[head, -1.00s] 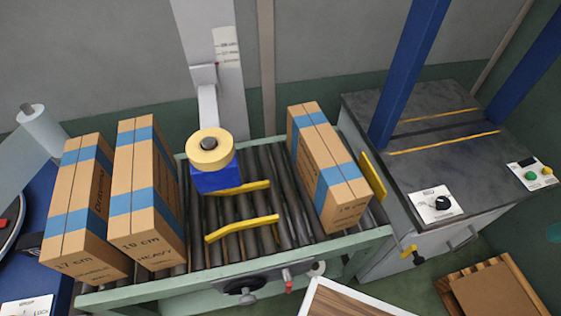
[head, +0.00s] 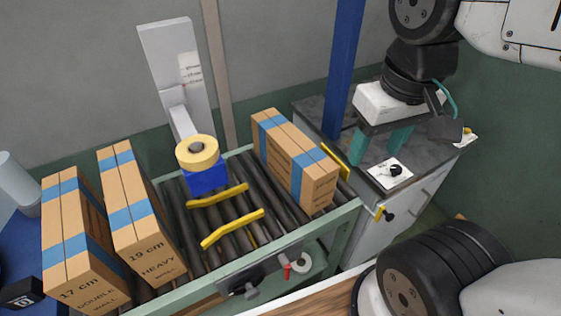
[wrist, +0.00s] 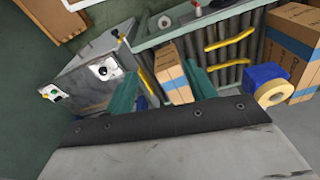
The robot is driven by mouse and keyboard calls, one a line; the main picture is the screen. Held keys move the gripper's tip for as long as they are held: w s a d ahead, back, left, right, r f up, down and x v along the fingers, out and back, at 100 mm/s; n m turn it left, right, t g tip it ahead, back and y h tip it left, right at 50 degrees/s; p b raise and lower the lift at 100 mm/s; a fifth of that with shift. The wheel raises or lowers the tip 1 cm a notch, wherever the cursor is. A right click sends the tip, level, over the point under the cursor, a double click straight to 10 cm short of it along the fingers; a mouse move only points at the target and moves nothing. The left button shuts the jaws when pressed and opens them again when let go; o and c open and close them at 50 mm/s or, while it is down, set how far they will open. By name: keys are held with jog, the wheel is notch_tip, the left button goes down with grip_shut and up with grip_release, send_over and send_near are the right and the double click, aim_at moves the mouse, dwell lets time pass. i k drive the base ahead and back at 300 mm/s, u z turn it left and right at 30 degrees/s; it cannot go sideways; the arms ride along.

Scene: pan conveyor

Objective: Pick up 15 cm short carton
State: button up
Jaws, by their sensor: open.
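Three tall brown cartons with blue tape stand by the roller conveyor. The left one (head: 72,240) reads 17 cm and the middle one (head: 140,220) reads 19 cm heavy. The right carton (head: 296,160) stands on the rollers by a yellow guide; its label is too small to read here. It also shows in the wrist view (wrist: 170,68), between my fingers in the picture. My gripper (head: 380,148), with two teal fingers, is open and empty, to the right of this carton above the grey-topped cabinet. The fingers show in the wrist view (wrist: 162,88).
A tape roll (head: 197,151) on a blue holder and yellow guide bars (head: 232,228) sit on the conveyor left of the right carton. A blue post (head: 345,70) rises behind my gripper. The grey-topped cabinet (head: 310,112) with a knob panel (head: 390,172) adjoins the conveyor's right end.

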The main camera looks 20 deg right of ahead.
aim_at(310, 174)
jog(key=z, duration=1.9)
jog(key=k, duration=1.65)
jog(key=u, duration=1)
jog(key=i, duration=0.5)
